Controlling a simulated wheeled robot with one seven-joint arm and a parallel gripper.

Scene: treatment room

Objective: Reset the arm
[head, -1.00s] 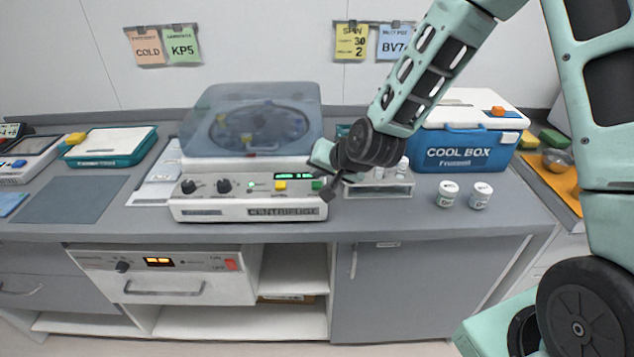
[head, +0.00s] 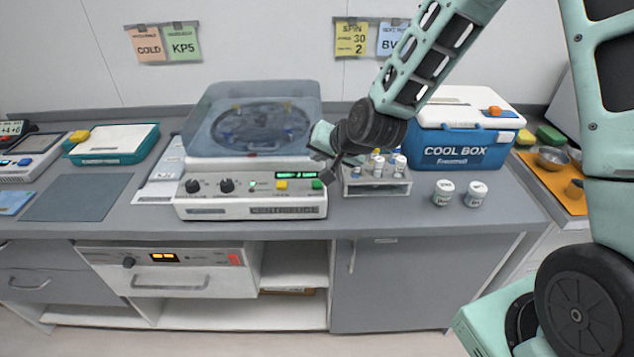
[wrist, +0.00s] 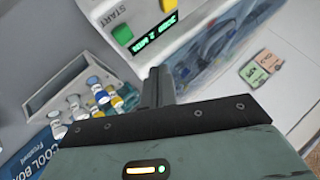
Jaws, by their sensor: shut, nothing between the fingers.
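My gripper (head: 335,172) is at the right front corner of the centrifuge (head: 250,205), close to its green button (head: 317,184). Its fingers also show in the wrist view (wrist: 158,86), closed together with nothing between them. The wrist view shows the green START button (wrist: 122,34) and lit display (wrist: 155,37) just beyond the fingertips. I cannot tell whether the fingertips touch the centrifuge. The centrifuge's clear lid (head: 252,118) is down over the rotor. My arm reaches in from the upper right.
A rack (head: 377,186) with several capped vials stands right of the centrifuge, close to my gripper. Two white jars (head: 443,193) stand further right, before the blue cool box (head: 463,145). A teal-rimmed case (head: 112,147) and grey mat (head: 75,198) lie left.

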